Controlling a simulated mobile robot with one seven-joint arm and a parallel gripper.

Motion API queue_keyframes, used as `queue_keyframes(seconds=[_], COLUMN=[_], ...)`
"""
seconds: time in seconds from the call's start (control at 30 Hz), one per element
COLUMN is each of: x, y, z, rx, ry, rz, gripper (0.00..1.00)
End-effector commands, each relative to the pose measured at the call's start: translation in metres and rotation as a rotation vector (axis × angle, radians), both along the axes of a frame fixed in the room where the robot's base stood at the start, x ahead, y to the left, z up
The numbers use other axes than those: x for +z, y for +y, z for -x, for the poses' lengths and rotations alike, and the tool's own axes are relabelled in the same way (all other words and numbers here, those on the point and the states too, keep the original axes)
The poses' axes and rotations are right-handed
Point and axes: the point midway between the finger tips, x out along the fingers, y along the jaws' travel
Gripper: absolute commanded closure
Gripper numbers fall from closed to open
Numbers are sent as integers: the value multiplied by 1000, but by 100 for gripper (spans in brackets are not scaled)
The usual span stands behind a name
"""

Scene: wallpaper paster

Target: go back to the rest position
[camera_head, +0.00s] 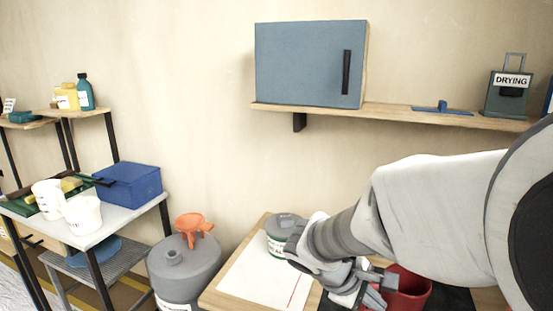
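My gripper (368,291) is at the lower right, above the small wooden table (222,297). My arm reaches in from the right edge of the view. The gripper's fingers are close to a red bucket (408,290), and I cannot tell whether they touch it. The fingertips are small and partly cut off by the bottom edge, so their opening is unclear. A grey-lidded can (279,238) stands just behind my wrist and is partly covered by it.
A white sheet (262,279) lies on the table. A side table (128,218) holds white buckets and a blue box (130,184). A wall shelf (390,112) with a blue cabinet (310,64) is behind my arm.

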Motion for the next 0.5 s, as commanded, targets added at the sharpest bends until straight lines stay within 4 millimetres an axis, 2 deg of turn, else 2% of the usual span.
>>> queue_keyframes(seconds=[0.1,0.23,0.5], x=[13,26,55], y=[-3,1,20], z=[27,53,96], rx=[-129,-254,-469], ry=[-71,-151,-339], rz=[-160,-324,-640], gripper=[100,100,100])
